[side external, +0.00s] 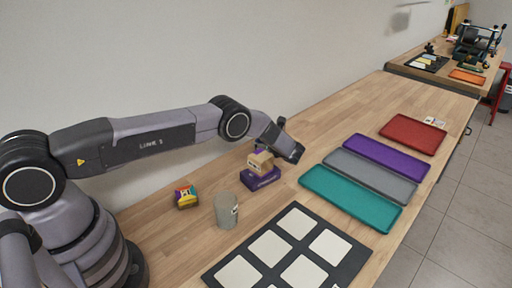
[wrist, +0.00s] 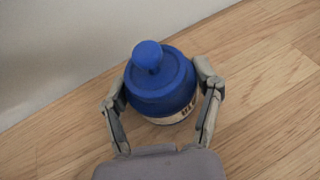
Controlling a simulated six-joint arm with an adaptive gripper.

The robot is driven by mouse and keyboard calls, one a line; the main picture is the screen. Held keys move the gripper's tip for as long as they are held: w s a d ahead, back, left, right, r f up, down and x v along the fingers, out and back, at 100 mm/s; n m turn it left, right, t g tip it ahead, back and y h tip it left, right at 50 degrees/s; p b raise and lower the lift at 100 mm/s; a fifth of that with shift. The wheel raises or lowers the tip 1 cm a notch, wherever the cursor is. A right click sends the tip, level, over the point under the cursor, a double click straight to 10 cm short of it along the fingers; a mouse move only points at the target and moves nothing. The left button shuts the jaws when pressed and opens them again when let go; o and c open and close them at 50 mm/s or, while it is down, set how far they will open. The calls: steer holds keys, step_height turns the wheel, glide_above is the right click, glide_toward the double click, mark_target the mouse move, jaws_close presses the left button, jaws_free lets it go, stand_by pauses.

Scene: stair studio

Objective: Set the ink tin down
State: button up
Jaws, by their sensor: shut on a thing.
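The ink tin (wrist: 165,92) is a round blue tin with a blue knob on top and a pale, partly readable label low on its side. In the wrist view it sits between the two fingers of my gripper (wrist: 162,88), which is shut on it. Wooden tabletop shows around it, but I cannot tell whether its base touches the wood.
A grey tin (side external: 226,211) and a colourful cube (side external: 186,196) stand nearer. Teal (side external: 347,197), grey (side external: 368,175), purple (side external: 385,156) and red (side external: 412,134) trays lie right. A dark panelled mat (side external: 290,250) lies in front.

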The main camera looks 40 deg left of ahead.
steer(key=shift+f, duration=0.15)
steer(key=shift+f, duration=0.15)
steer(key=o, duration=1.2)
steer(key=shift+o, duration=0.2)
